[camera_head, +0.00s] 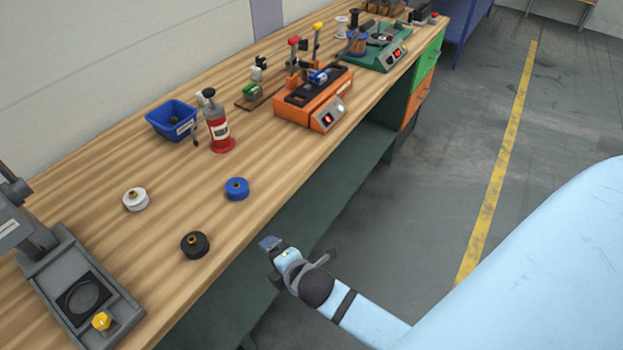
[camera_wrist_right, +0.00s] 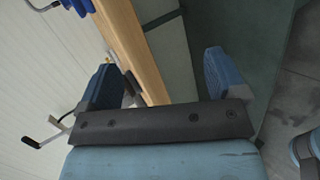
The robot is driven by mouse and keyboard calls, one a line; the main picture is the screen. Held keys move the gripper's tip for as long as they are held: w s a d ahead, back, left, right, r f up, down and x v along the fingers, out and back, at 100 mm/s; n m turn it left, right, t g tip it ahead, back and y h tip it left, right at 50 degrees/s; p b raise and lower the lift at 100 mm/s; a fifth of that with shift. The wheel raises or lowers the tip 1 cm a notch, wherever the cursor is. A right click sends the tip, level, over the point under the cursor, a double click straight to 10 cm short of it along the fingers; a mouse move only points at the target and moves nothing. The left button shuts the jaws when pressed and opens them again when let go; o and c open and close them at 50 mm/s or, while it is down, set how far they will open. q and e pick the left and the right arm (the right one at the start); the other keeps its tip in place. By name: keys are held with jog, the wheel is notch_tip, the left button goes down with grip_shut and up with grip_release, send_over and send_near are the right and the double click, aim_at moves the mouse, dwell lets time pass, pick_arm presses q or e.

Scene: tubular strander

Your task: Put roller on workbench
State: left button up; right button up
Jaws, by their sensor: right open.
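Three small rollers with brass-coloured centres are on the wooden workbench (camera_head: 90,185): a white roller (camera_head: 136,199), a blue roller (camera_head: 237,188) and a black roller (camera_head: 195,244). The frames do not show which one the task means. My right gripper (camera_head: 270,246) is beside the front edge of the bench, to the right of the black roller and apart from it. In the right wrist view my right gripper (camera_wrist_right: 166,76) is open, with nothing between its blue-padded fingers. The bench edge (camera_wrist_right: 135,45) shows beyond the fingers. My left gripper is not in view.
A grey press-like device (camera_head: 75,285) stands at the near left. Bare bench top surrounds the rollers.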

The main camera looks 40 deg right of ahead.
jog(key=s+d+f+m+y, duration=0.1)
jog(key=s+f+m, duration=0.3)
jog(key=s+m, duration=0.7)
jog(key=m+y, duration=0.1)
jog(key=m, duration=0.4)
jog(key=shift+s+d+g, duration=0.25)
jog(key=shift+d+g, duration=0.05)
jog(key=shift+d, duration=0.1)
notch_tip(320, 180, up, 7)
jog(key=p, duration=0.7)
jog(key=shift+d+r+p, duration=0.15)
jog(key=shift+r+p, duration=0.05)
jog(key=shift+p, duration=0.1)
